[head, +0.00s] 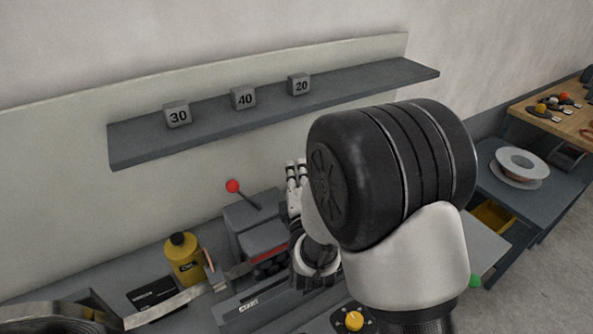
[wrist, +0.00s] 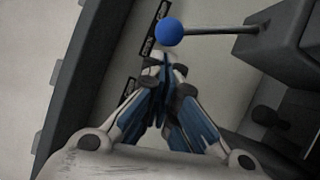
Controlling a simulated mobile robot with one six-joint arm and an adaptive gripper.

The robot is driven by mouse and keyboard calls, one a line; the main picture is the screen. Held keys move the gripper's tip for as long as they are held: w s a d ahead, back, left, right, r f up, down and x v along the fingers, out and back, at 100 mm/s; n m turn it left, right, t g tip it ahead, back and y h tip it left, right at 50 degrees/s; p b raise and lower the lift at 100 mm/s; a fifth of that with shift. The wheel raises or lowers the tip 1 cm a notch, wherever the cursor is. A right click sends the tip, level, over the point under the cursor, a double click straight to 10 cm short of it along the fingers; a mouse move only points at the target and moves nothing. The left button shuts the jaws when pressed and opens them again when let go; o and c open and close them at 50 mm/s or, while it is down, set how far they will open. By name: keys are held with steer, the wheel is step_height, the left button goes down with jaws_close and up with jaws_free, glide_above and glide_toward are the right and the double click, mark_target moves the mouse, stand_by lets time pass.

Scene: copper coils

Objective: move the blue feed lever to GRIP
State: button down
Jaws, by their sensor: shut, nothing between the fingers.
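The blue feed lever shows in the wrist view as a blue ball knob (wrist: 169,32) on a thin dark rod running right to a grey housing (wrist: 290,40). My gripper (wrist: 165,62) is shut and empty, its fingertips close to the knob, just below it in the picture; I cannot tell if they touch. Dark label plates (wrist: 128,90) with pale lettering lie left of the fingers, too small to read. In the head view my gripper (head: 296,172) is beside the grey machine, partly behind my arm, and the blue lever is hidden there.
A red-knobbed lever (head: 233,186) rises from the grey machine (head: 255,228). A yellow bottle (head: 184,260) stands to its left and a yellow dial (head: 354,320) in front. A shelf (head: 130,146) with number blocks hangs above.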

stand_by(0.3)
steer(key=shift+w+d+r+m, duration=0.15)
steer(key=shift+d+r+m, duration=0.15)
steer(key=shift+r+m, duration=0.1)
steer(key=shift+w+d+r+p, duration=0.1)
steer(key=shift+p, duration=0.25)
steer(key=w+d+r+m+g, duration=0.3)
steer(key=w+d+m, duration=0.3)
steer(key=d, duration=0.3)
steer(key=shift+w+d+r+m+g+b, duration=0.2)
steer(key=shift+d+r+m+g+b, duration=0.1)
steer(key=shift+m+g, duration=0.1)
steer(key=shift+r, duration=0.1)
stand_by(0.5)
